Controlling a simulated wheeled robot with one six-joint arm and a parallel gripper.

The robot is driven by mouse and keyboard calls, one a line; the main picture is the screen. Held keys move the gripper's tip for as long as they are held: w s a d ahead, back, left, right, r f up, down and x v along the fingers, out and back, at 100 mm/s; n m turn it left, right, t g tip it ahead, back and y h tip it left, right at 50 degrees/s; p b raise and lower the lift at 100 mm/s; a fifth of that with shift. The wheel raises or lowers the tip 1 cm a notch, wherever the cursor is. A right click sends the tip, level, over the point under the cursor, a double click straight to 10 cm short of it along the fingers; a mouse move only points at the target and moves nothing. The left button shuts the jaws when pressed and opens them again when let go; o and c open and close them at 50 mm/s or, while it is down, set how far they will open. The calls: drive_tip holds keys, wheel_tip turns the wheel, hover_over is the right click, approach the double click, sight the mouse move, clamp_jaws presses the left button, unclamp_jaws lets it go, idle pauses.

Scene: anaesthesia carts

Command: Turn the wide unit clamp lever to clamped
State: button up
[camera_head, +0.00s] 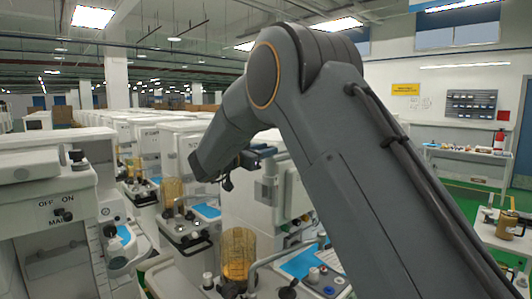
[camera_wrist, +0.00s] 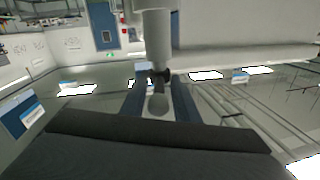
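In the wrist view, my gripper (camera_wrist: 160,88) has two blue fingers standing apart, with a pale round knob (camera_wrist: 158,104) between them. Above the knob are a small dark joint (camera_wrist: 159,76) and a thick pale cylinder (camera_wrist: 158,38). These look like parts of a lever, but I cannot tell whether it is the wide unit's clamp lever or which way it is set. I see no firm finger contact with the knob. In the head view, my gripper (camera_head: 258,153) is beside a white cart (camera_head: 266,200), and my forearm hides part of that area.
A cart with an OFF/ON/MAN panel (camera_head: 64,204) stands at the left. Amber canisters (camera_head: 238,254) and blue trays (camera_head: 306,262) sit in front, close below my arm. A bench with a mug (camera_head: 507,224) is at the right. Green floor shows between.

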drive_tip(key=shift+s+a+f, duration=0.1)
drive_tip(key=shift+a+f, duration=0.05)
drive_tip(key=shift+f, duration=0.05)
drive_tip(key=shift+s+a+b, duration=0.25)
drive_tip(key=shift+b, duration=0.1)
drive_tip(key=b+v, duration=0.3)
drive_tip(key=v, duration=0.4)
drive_tip(key=shift+d, duration=0.1)
